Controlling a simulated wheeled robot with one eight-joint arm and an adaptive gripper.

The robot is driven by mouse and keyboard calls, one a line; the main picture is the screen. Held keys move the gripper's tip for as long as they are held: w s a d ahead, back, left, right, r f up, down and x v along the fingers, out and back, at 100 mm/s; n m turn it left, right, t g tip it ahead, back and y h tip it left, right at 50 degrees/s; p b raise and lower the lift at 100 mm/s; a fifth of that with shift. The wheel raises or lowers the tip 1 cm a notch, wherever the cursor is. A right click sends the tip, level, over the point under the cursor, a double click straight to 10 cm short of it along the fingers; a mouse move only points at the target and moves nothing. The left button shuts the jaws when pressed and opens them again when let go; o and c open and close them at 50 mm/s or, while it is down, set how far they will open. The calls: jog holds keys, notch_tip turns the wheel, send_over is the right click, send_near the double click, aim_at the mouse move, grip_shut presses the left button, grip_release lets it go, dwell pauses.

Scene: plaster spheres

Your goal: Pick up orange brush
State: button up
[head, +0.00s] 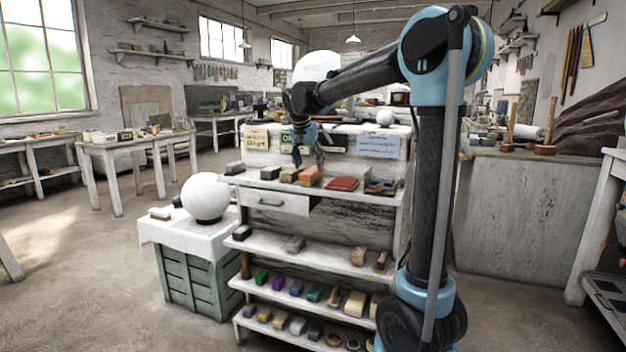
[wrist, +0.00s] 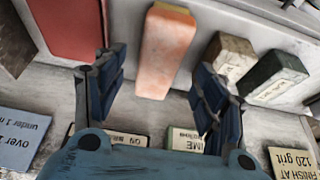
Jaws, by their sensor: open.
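The orange brush (head: 311,177) lies on the top shelf of the white rack in the head view. In the wrist view it is a long orange block (wrist: 166,52) with a brownish far end, lying between a red item and a tan block. My gripper (head: 308,152) is just above the shelf at the brush. In the wrist view my gripper (wrist: 160,75) is open, with dark blue fingers on either side of the brush's near end. Nothing is between the fingers' pads that I can see being held. I cannot tell the exact height gap.
A red flat item (wrist: 68,28) lies left of the brush in the wrist view; a tan block (wrist: 229,55) and dark green block (wrist: 274,77) lie right. Label cards (head: 378,144) stand behind. A white sphere (head: 206,197) sits on a cloth-covered crate (head: 188,275).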

aim_at(311, 170)
jog(key=x, duration=0.5)
jog(key=shift+d+r, duration=0.1)
jog(key=c, duration=1.2)
